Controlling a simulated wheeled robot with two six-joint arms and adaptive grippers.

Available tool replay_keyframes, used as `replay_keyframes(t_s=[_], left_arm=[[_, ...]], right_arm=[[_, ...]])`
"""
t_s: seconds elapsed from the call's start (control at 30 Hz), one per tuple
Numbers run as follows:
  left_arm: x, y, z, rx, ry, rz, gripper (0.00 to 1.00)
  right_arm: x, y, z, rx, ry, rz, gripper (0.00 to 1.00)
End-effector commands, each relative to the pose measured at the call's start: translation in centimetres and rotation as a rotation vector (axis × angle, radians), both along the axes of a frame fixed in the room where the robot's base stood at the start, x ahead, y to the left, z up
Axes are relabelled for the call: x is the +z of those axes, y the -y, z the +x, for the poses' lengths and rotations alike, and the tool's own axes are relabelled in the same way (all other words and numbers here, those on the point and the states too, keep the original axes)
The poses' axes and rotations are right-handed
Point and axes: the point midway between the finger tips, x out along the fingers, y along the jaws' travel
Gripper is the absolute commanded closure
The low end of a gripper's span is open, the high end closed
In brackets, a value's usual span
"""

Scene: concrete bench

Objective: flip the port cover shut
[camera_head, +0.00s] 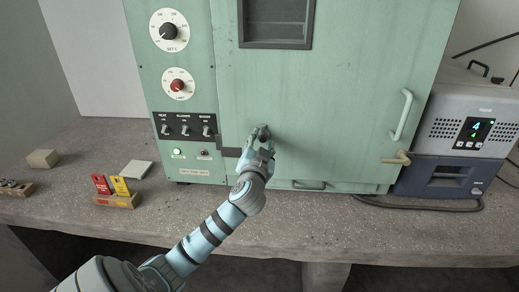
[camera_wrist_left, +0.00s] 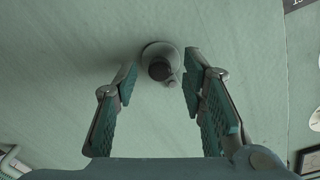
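A small round grey port (camera_wrist_left: 158,50) with a dark round opening sits on the pale green door in the left wrist view. A small rounded grey piece beside the opening (camera_wrist_left: 173,78) may be part of its cover; I cannot tell how the cover hangs. My left gripper (camera_wrist_left: 158,80) is open, its two fingers apart on either side of the port, with nothing visible held. In the head view my left gripper (camera_head: 262,134) is close to the door and mostly hides the port. My right gripper is in neither view.
The green cabinet (camera_head: 340,110) has dials and switches at its left, a door handle (camera_head: 402,115) and a tan latch lever (camera_head: 397,158) at its right. A grey instrument (camera_head: 459,125) stands to the right.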

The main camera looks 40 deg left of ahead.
Motion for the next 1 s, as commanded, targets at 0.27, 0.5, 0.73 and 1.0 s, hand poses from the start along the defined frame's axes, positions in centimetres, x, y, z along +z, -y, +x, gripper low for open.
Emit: replay_keyframes(t_s=[0.27,0.5,0.73,1.0], left_arm=[[0.0,4.1,-5.9,-0.002,-0.001,-0.004,0.62],[0.1,6.3,-9.1,0.0,-0.001,-0.003,0.62],[0.2,6.3,-9.3,0.002,-0.001,-0.001,0.62],[0.1,6.4,-9.2,0.0,-0.001,-0.001,0.62]], right_arm=[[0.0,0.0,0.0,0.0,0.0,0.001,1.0],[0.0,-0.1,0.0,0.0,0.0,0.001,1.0],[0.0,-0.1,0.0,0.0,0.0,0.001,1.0],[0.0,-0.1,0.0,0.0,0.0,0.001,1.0]])
